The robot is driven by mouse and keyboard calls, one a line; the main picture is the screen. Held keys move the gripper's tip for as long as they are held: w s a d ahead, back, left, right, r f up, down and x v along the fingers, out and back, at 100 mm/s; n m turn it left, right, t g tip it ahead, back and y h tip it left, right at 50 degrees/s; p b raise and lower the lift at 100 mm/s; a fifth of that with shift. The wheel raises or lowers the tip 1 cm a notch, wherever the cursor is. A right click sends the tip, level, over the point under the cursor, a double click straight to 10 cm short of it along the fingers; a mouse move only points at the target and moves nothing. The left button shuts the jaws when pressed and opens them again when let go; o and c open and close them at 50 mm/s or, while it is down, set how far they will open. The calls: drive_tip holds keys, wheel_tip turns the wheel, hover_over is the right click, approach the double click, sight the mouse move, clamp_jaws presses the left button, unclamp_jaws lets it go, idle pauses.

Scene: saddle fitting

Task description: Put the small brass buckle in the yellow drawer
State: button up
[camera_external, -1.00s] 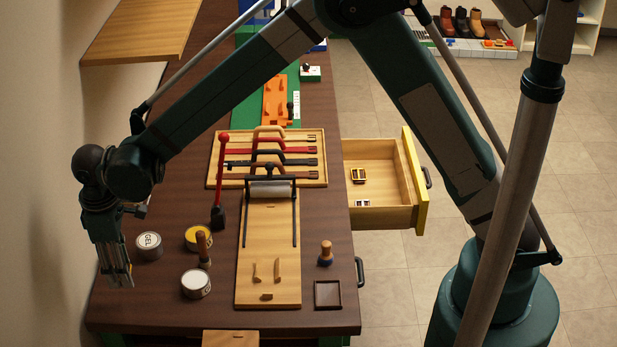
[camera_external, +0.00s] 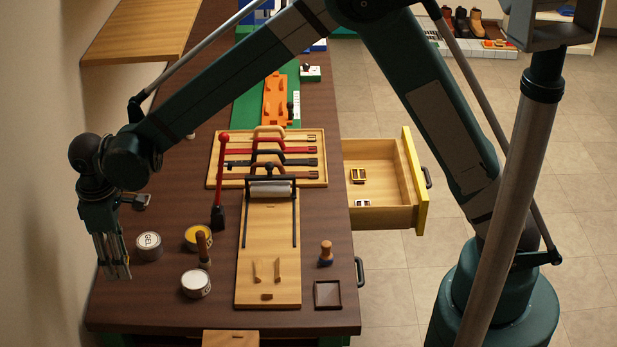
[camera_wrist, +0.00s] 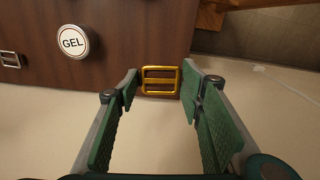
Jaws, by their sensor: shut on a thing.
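My gripper (camera_external: 118,274) is at the far left, above the left edge of the bench. In the wrist view its green fingers (camera_wrist: 159,83) are shut on a small brass buckle (camera_wrist: 160,72), a gold frame with a middle bar, held at the fingertips. The buckle is hard to make out in the external view. The yellow drawer (camera_external: 421,200) stands open on the right side of the bench, far from my gripper. Inside it lie a brass-coloured buckle (camera_external: 358,176) and a paler one (camera_external: 362,203).
A GEL tin (camera_external: 149,246), a yellow-topped tin (camera_external: 198,237) and a white-topped tin (camera_external: 196,284) stand right of my gripper. A board with a roller (camera_external: 270,190), a strap rack (camera_external: 317,165) and an upright red-handled tool (camera_external: 222,180) lie between gripper and drawer. The wall is close on the left.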

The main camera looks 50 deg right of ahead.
wheel_tip(320, 180, up, 23)
drive_tip(key=w+d+b, duration=0.2)
drive_tip(key=w+d, duration=0.1)
drive_tip(key=d, duration=1.3)
drive_tip(key=w+d+r+b, duration=0.1)
drive_tip(key=w+d+b, duration=0.2)
drive_tip(key=d, duration=1.2)
drive_tip(key=w+d+b, duration=0.2)
drive_tip(key=w+d, duration=0.1)
drive_tip(key=d, duration=1.3)
drive_tip(key=s+d+b, duration=0.2)
drive_tip(key=s+d, duration=0.1)
drive_tip(key=d, duration=0.8)
drive_tip(key=s+d+b, duration=0.1)
drive_tip(key=s+d, duration=0.3)
drive_tip(key=d, duration=0.8)
drive_tip(key=s+d+f+m+b, duration=0.1)
drive_tip(key=s+d+b, duration=0.1)
drive_tip(key=s+d, duration=0.65)
drive_tip(key=s+d+b, duration=0.2)
drive_tip(key=s+d, duration=0.4)
drive_tip(key=d, duration=0.5)
wheel_tip(320, 180, down, 43)
drive_tip(key=shift+a, duration=0.3)
drive_tip(key=shift+f+b, duration=0.8)
drive_tip(key=shift+f, duration=2.35)
